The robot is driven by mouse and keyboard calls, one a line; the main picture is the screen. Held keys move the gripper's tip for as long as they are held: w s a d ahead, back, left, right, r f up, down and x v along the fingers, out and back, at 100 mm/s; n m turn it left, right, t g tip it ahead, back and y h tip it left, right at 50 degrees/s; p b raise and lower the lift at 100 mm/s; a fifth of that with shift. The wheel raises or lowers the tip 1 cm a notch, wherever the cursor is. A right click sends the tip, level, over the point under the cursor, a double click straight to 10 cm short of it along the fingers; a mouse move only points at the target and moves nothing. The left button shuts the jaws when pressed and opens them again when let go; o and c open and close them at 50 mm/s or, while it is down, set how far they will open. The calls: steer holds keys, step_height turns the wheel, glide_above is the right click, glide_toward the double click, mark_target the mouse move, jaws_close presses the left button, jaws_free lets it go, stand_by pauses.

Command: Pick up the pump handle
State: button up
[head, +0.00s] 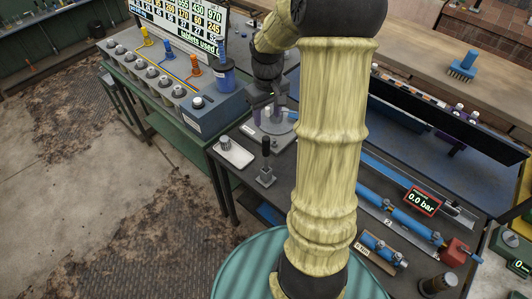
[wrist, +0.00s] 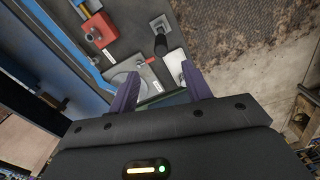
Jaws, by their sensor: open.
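A black upright grip on a small square metal base (head: 266,150) stands on the dark bench in the head view. It looks like the pump handle, but I cannot be sure. In the wrist view this black grip (wrist: 160,44) shows just beyond the fingertips, near the gap's centre line. My gripper (head: 272,113) is over the bench behind the grip, partly hidden by my arm.
A white tray (head: 232,153) sits left of the grip, close to the bench edge. A round grey plate (wrist: 124,80) lies near the left finger. A red block (head: 459,251), blue pipes and a pressure display (head: 422,201) occupy the right. Open floor lies left.

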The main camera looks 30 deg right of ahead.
mark_target(266, 138)
step_height(266, 138, down, 8)
steer(key=shift+f+p, duration=0.15)
steer(key=shift+p, duration=0.6)
steer(key=shift+f, duration=0.1)
steer(key=shift+w+a+f+p, duration=0.15)
steer(key=shift+f+p, duration=0.45)
steer(key=shift+f, duration=0.65)
steer(key=shift+w+d+f+p, duration=0.15)
steer(key=shift+f+p, duration=0.4)
steer(key=shift+f, duration=0.7)
steer(key=shift+a, duration=0.1)
steer(key=shift+c, duration=0.4)
jaws_close()
